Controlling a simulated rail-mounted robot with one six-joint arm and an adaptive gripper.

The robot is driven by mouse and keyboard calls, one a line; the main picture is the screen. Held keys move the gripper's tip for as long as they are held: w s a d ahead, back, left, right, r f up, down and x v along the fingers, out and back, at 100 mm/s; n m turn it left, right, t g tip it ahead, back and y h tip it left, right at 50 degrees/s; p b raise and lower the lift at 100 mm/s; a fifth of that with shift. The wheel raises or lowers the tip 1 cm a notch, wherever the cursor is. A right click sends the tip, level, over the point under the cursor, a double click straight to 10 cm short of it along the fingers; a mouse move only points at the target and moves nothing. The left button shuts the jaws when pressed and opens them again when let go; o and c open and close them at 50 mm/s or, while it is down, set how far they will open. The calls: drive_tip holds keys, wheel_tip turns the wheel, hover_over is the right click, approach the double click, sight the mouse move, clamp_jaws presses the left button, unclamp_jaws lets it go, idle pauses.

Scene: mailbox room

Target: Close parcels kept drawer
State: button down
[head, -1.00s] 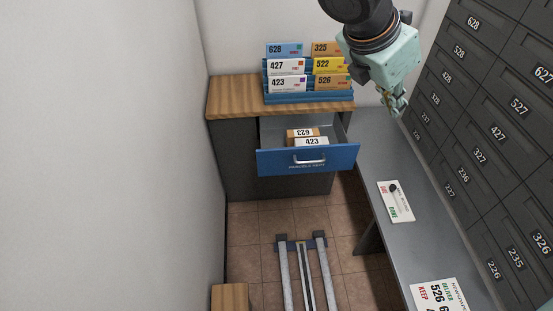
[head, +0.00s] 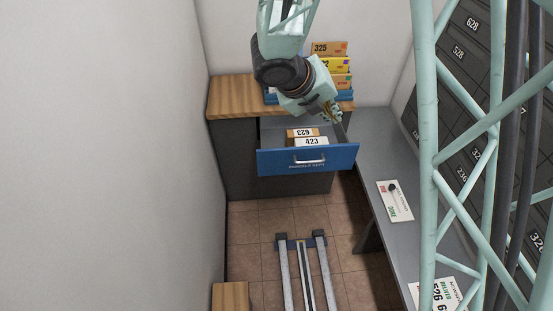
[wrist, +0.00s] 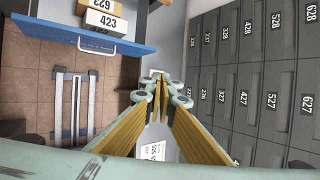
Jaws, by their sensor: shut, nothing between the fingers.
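The parcels kept drawer (head: 275,162) has a blue front with a pale bar handle (head: 309,161). It stands pulled out of the dark grey cabinet (head: 232,150). Two parcels marked 623 (head: 303,133) and 423 (head: 311,142) lie inside it. In the wrist view the drawer front (wrist: 75,33) is at the upper left, with its handle (wrist: 97,47) facing the floor. My gripper (head: 334,112) is shut and empty, above the right part of the drawer. In the wrist view its fingers (wrist: 158,88) are to the right of the drawer front, apart from it.
A blue rack (head: 345,97) of parcels stands on the cabinet's wooden top (head: 230,95), partly hidden by my arm. A grey bench (head: 375,150) with cards runs along the right, below numbered mailboxes (wrist: 250,80). Floor (head: 250,215) in front of the drawer is clear beside the rails.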

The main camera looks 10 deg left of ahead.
drive_tip(key=a+f+n+y, duration=0.1)
drive_tip(key=a+f+n, duration=0.8)
drive_tip(key=f, duration=0.3)
drive_tip(key=a+f+n+t+y+p, duration=0.1)
drive_tip(key=a+f+n, duration=0.8)
drive_tip(key=f, duration=0.3)
drive_tip(key=shift+s+a+n+y, duration=0.3)
drive_tip(key=shift+s+a+n, duration=0.15)
drive_tip(key=shift+a, duration=0.45)
drive_tip(key=shift+w+f, duration=0.1)
drive_tip(key=shift+f, duration=0.1)
drive_tip(key=b, duration=0.2)
approach(280, 160)
drive_tip(key=shift+x, duration=2.5)
drive_tip(key=shift+d, duration=0.1)
